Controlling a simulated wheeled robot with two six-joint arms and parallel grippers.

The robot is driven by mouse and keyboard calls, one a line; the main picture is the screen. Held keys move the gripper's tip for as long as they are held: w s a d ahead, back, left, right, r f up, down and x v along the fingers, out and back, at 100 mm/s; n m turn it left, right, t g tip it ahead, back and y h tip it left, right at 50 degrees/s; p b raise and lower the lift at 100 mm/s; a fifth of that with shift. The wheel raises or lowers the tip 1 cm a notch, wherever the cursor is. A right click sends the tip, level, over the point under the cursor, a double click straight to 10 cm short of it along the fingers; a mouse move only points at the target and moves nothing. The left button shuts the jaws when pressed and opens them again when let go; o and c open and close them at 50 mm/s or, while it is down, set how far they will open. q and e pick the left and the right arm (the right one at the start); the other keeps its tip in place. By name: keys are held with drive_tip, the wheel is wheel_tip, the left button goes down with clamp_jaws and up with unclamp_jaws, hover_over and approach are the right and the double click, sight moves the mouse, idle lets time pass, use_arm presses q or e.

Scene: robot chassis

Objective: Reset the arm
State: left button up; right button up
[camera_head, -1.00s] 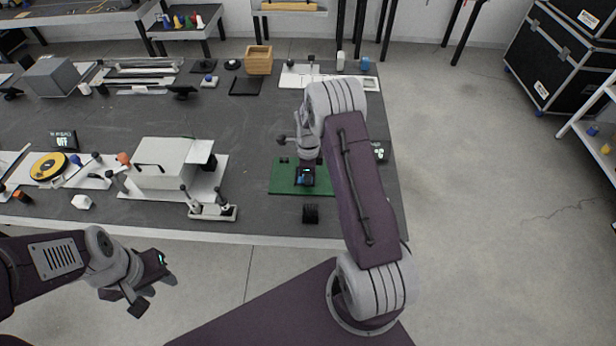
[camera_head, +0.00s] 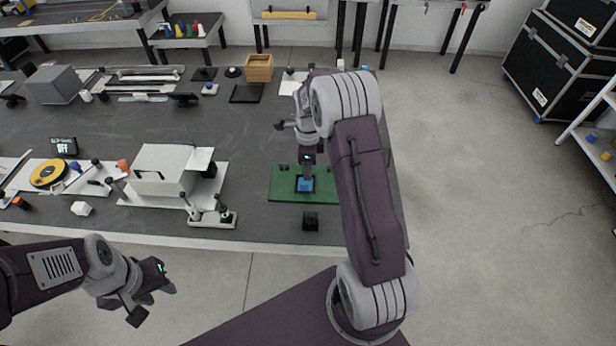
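My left gripper (camera_head: 160,290) hangs in front of the table's near edge, over the floor, apart from everything on the table. Its fingers are small and angled, so I cannot tell whether they are open. My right arm reaches over the table, and its gripper (camera_head: 307,165) points down above the green board (camera_head: 284,196). A blue piece in a dark holder (camera_head: 305,185) sits on that board just below it. The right fingers are too small and dark to judge, and I cannot tell whether they touch the blue piece.
The dark table (camera_head: 110,120) holds a white box (camera_head: 160,170), a yellow disc (camera_head: 47,170), a wooden box (camera_head: 259,68) and a toggle clamp fixture (camera_head: 212,217). A small black block (camera_head: 310,221) lies in front of the green board. Black cases (camera_head: 560,70) stand at the right; the floor between is clear.

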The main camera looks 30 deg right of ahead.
drive_tip(key=shift+r, duration=0.15)
idle(0.4)
drive_tip(key=s+a+r+n+t, duration=0.1)
drive_tip(key=s+a+r+n, duration=0.4)
drive_tip(key=a+r, duration=0.3)
drive_tip(key=s+a+f+n, duration=0.1)
drive_tip(key=s+n, duration=0.5)
drive_tip(key=n, duration=0.3)
drive_tip(key=s+a+f+n, duration=0.2)
drive_tip(key=s+n, duration=0.5)
drive_tip(key=n, duration=0.3)
drive_tip(key=shift+s+f, duration=0.25)
drive_tip(key=shift+f, duration=0.05)
